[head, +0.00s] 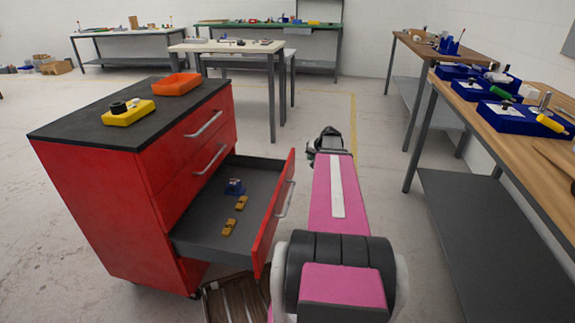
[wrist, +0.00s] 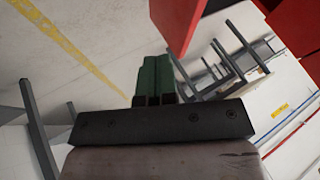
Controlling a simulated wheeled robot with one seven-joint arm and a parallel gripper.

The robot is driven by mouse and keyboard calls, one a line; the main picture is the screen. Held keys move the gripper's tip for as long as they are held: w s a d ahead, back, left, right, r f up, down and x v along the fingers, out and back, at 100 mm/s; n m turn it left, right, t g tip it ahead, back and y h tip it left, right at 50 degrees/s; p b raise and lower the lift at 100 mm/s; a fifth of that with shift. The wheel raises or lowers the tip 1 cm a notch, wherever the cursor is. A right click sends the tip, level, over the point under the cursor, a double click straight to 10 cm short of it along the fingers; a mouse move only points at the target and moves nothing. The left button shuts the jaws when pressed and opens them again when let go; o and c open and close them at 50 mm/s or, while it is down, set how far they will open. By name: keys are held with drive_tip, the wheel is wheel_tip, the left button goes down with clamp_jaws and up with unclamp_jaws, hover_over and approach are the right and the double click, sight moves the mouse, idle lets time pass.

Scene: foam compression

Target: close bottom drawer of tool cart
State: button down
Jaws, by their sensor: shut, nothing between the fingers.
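The red tool cart (head: 95,205) stands at the left in the head view, with a dark top. Its bottom drawer (head: 272,221) is pulled well out toward the right, and a blue item (head: 235,187) and small yellow pieces (head: 241,203) lie inside. The two drawers above are shut. My gripper (head: 316,152) is at the far end of my pink arm, to the right of the drawer front and apart from it. In the wrist view the green fingers (wrist: 153,75) are together with nothing between them. Red panels (wrist: 180,20) show close by at the top.
An orange tray (head: 177,84) and a yellow box (head: 128,113) sit on the cart top. Wooden workbenches (head: 500,140) with blue trays line the right side. A pale table (head: 228,46) stands behind the cart. Floor between cart and benches is clear apart from my arm.

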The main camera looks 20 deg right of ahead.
drive_tip(key=w+a+f, duration=0.4)
drive_tip(key=w+f, duration=0.4)
drive_tip(key=shift+a, duration=0.4)
drive_tip(key=w+a, duration=0.8)
drive_tip(key=a, duration=0.4)
drive_tip(key=w+a, duration=0.8)
drive_tip(key=a, duration=0.4)
drive_tip(key=shift+d, duration=0.15)
